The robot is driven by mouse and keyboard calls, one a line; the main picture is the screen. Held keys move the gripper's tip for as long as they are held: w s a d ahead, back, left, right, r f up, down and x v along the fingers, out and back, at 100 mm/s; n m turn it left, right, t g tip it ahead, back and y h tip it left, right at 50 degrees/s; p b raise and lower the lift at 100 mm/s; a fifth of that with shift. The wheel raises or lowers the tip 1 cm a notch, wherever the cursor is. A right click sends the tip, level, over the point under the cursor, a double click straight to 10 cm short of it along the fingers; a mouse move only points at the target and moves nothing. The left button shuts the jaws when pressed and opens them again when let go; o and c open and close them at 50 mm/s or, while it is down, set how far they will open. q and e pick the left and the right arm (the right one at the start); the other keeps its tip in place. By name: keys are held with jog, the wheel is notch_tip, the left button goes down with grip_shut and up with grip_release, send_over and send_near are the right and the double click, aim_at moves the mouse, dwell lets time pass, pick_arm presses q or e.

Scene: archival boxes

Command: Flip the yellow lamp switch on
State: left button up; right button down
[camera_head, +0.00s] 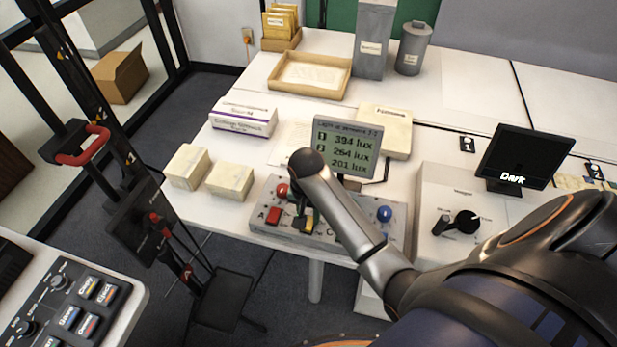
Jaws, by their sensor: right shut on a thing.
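The grey switch box (262,228) stands near the table's front edge. It has a red switch marked A (274,215) at left, a yellow switch (309,225) in the middle and a blue knob (384,214) at right. My right arm reaches in from the lower right over the box. My right gripper (303,211) points down and is shut on the yellow switch. The wrist hides part of the box, and the switch's exact tilt is hard to tell. A display (346,148) behind the box shows three lux readings. My left gripper is out of view.
Small cream boxes (230,181) stand left of the switch box, with a white and purple carton (243,118) behind. A dial panel (432,190) and a dark screen reading "Dark" (512,158) are at right. A wooden tray (309,75) lies farther back.

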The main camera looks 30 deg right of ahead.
jog(key=c, duration=0.6)
grip_release()
jog(key=shift+r, duration=0.15)
